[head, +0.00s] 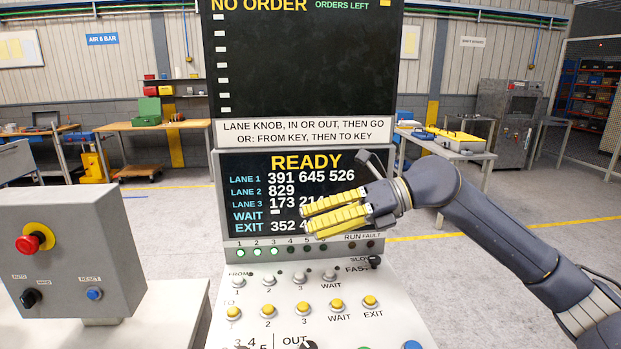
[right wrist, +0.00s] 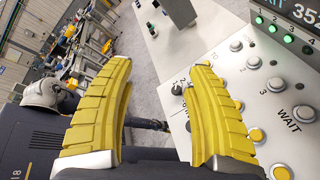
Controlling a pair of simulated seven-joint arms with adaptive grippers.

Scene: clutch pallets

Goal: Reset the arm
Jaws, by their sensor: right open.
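My right gripper (head: 308,220) is open and empty, with yellow ribbed fingers pointing left in front of the READY screen (head: 240,200), hiding part of its lower lines. In the right wrist view the two fingers (right wrist: 160,68) stand apart with nothing between them. The grey control box (head: 110,240) at the left carries a blue RESET button (head: 94,293), a black AUTO/HAND knob (head: 30,298) and a red emergency stop (head: 30,243) on a yellow ring. The gripper is well right of this box, touching nothing visible. My left gripper is not seen in the head view.
The sloped console (head: 290,275) holds white FROM buttons, yellow TO buttons (head: 268,311) and a SLOW/FAST knob (head: 374,262) below the gripper. A dark upper screen (head: 300,70) reads NO ORDER. Work tables stand behind at left and right, with open grey floor between.

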